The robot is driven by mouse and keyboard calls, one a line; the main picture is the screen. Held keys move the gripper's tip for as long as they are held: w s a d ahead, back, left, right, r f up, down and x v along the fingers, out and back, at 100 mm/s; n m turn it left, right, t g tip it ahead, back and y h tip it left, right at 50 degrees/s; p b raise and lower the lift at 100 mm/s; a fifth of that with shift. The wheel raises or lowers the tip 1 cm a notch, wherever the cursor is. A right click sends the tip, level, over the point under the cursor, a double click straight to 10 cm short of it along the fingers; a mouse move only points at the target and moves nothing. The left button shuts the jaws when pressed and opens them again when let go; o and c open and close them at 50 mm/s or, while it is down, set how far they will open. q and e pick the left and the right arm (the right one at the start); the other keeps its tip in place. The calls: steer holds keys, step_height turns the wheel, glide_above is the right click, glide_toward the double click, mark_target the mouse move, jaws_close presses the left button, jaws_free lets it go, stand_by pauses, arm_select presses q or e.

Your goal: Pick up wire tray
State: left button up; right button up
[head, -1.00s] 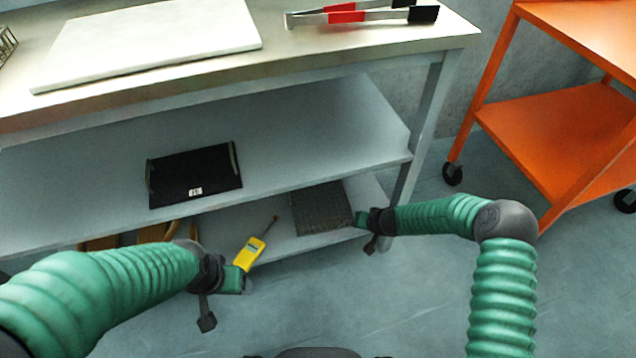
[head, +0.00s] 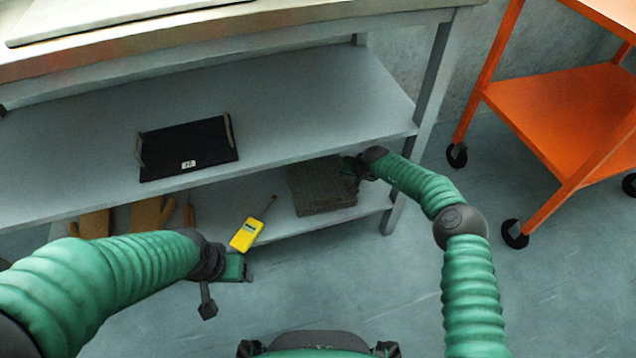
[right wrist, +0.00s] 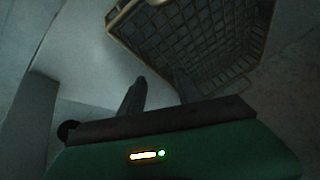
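The wire tray (head: 318,190) is a dark mesh tray with a thin rim, on the right part of the bottom shelf. In the right wrist view the wire tray (right wrist: 195,40) fills the upper middle, its rim facing me. My right gripper (head: 350,166) is at the tray's right back corner in the head view. In the right wrist view my right gripper's fingers (right wrist: 158,85) stand apart, close to the tray's rim; I cannot tell whether they touch it. My left gripper (head: 238,268) is in front of the shelf, its fingers unclear.
A black tray (head: 188,148) lies on the middle shelf above. The table leg (head: 395,212) stands right of the tray. An orange cart (head: 560,115) is further right.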

steer(key=x, duration=0.2)
steer(key=shift+s+f+b, duration=0.1)
steer(key=shift+f+b, duration=0.25)
steer(key=shift+f, duration=0.05)
steer(key=shift+r, duration=0.2)
jaws_close()
stand_by(0.8)
